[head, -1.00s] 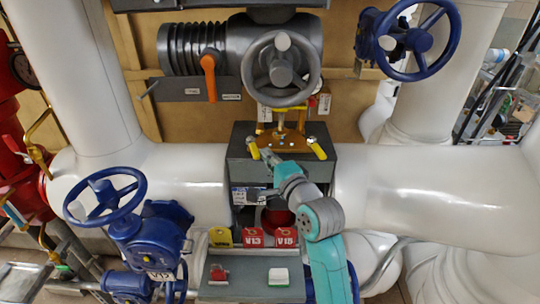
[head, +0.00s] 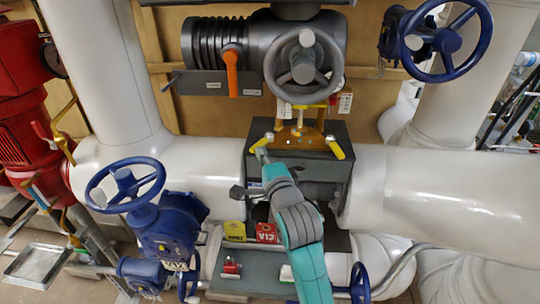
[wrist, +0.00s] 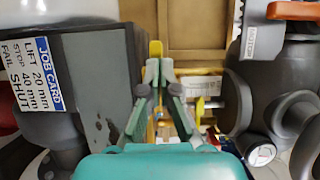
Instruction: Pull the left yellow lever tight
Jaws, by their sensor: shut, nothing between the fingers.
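The left yellow lever (head: 261,143) sits on top of the dark grey box (head: 300,165), below the grey handwheel. In the head view its handle slants down to the left from its pivot. In the wrist view a yellow tip, probably this lever (wrist: 155,48), shows just beyond the fingertips. My gripper (head: 262,153) is at the lever's outer end, overlapping it in the head view. Its fingers (wrist: 159,70) are closed together with nothing between them. Whether they touch the lever I cannot tell. The right yellow lever (head: 335,147) stands apart from the gripper.
The grey handwheel (head: 303,58) and an orange handle (head: 231,70) are above the box. A job card (wrist: 52,75) is on the box's face. Blue handwheels (head: 125,186) stand at the lower left and upper right.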

